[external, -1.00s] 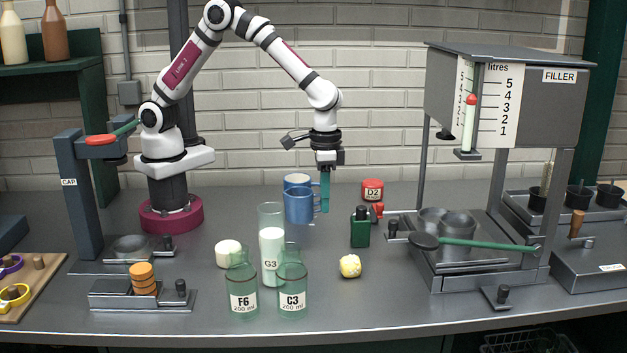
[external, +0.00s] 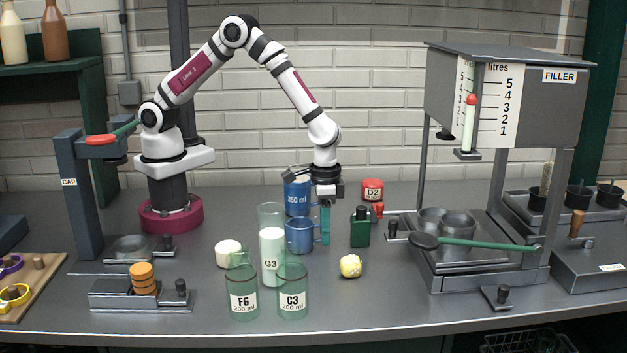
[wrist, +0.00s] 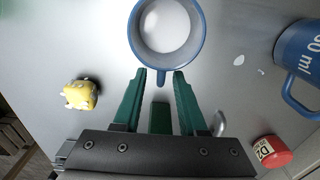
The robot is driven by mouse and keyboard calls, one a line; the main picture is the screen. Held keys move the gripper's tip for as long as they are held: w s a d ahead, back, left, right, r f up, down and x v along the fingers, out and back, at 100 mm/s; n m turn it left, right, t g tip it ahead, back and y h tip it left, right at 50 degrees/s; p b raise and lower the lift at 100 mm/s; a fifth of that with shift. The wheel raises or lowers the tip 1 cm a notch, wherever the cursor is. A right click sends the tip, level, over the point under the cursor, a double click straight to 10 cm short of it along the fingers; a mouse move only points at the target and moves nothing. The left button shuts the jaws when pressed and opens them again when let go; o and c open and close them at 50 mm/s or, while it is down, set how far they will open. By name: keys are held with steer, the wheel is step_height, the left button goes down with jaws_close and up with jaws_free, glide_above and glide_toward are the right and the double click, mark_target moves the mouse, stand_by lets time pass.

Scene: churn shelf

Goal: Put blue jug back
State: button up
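A blue jug (external: 300,236), white inside, stands upright on the bench left of my gripper (external: 325,225). In the wrist view this jug (wrist: 136,27) is at top centre, with its handle lying between my fingertips (wrist: 161,74). The fingers are apart, with gaps on both sides of the handle. I cannot tell whether the white inside is liquid or lining. A second blue jug, marked 250 ml (external: 297,200), stands behind it, partly hidden by my wrist. It also shows at the right of the wrist view (wrist: 300,52).
A green bottle (external: 360,232) stands close right of my gripper, and a red D2 jar (external: 372,187) behind. The G3 cylinder (external: 270,265) is close in front left. A yellow lump (external: 350,266) lies in front. Small pale spots (wrist: 240,60) mark the bench.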

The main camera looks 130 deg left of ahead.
step_height(320, 180, up, 12)
steer(key=r, duration=0.1)
steer(key=s+d+r+m, duration=0.6)
steer(key=s+d+r, duration=0.1)
steer(key=s+d, duration=0.25)
steer(key=s+d+m+y, duration=0.1)
steer(key=s+m, duration=0.3)
steer(key=s, duration=0.4)
steer(key=s+d+m, duration=0.2)
steer(key=s+m, duration=0.2)
steer(key=s, duration=0.4)
steer(key=shift+s+d+m+y, duration=0.2)
steer(key=shift+d+m+y, duration=0.1)
steer(key=shift+d+y, duration=0.1)
